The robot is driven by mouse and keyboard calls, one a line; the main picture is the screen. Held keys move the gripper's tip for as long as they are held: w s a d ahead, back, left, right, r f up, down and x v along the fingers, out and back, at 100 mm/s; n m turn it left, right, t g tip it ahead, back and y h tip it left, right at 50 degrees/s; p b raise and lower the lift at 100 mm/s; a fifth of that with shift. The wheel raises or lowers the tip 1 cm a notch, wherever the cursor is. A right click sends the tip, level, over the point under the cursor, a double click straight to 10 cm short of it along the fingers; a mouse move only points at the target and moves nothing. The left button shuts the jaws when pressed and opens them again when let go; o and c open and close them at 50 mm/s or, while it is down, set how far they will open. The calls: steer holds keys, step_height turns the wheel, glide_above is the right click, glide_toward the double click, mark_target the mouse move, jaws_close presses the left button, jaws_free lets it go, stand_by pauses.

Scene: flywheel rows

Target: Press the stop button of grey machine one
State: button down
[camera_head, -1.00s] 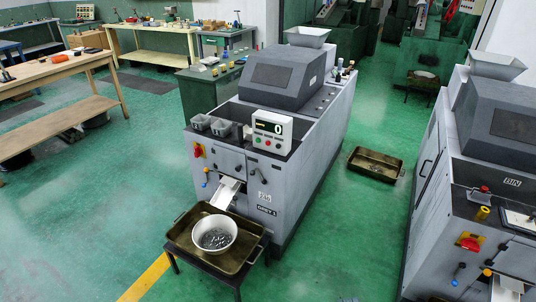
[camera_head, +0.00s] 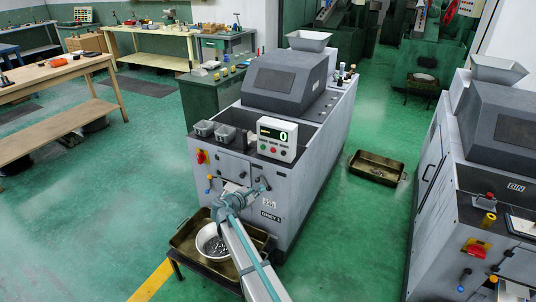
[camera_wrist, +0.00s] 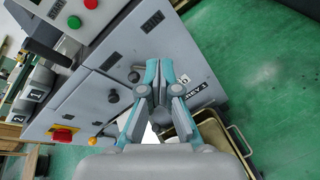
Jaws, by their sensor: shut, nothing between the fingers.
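Grey machine one (camera_head: 300,180), labelled GREY 1, stands in the middle of the head view. Its white control box (camera_head: 277,138) sits on the front top edge, with a display reading 0 and small buttons below. My gripper (camera_head: 263,186) is before the machine's front panel, below the control box, apart from the buttons. In the wrist view my gripper (camera_wrist: 160,68) is shut and empty.
A red switch on a yellow plate (camera_wrist: 62,134) and levers are on the front panel. A white bowl of small parts (camera_head: 208,243) sits in a tray (camera_head: 187,238) under my arm.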

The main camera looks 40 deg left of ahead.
mark_target(272, 150)
steer(key=w+a+r+n+t+y, duration=0.2)
steer(key=a+r+n, duration=0.4)
steer(key=n, duration=0.2)
steer(key=shift+w+a+t, duration=0.1)
steer(key=shift+w+t, duration=0.1)
steer(key=shift+t, duration=0.1)
steer(key=w+p, duration=0.1)
steer(key=w, duration=0.3)
steer(key=w+a+p, duration=0.1)
steer(key=w+p, duration=0.1)
steer(key=w, duration=0.2)
steer(key=w+a+p, duration=0.1)
steer(key=w, duration=0.3)
steer(key=shift+w+a+f, duration=0.2)
steer(key=shift+w+f+p, duration=0.15)
steer(key=shift+w+p, duration=0.15)
steer(key=shift+w, duration=0.3)
